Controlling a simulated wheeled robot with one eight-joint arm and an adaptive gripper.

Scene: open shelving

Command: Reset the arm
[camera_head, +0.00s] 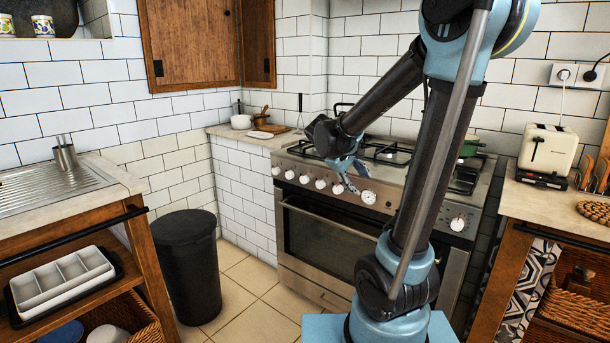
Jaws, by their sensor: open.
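My arm rises from its blue base at the bottom right of the view, folds at the top and reaches down and left. My gripper (350,180) hangs in front of the stove's (325,240) knob panel, small and partly hidden by its own wrist. Its fingers are apart, and I see nothing held between them. I cannot tell how far it is from the knobs.
A black bin (187,265) stands left of the stove. A wooden counter with a metal sink (45,190) is at the left, with a white divided tray (62,280) below. A toaster (547,150) sits on the right counter. Tiled floor (250,300) shows between the bin and the stove.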

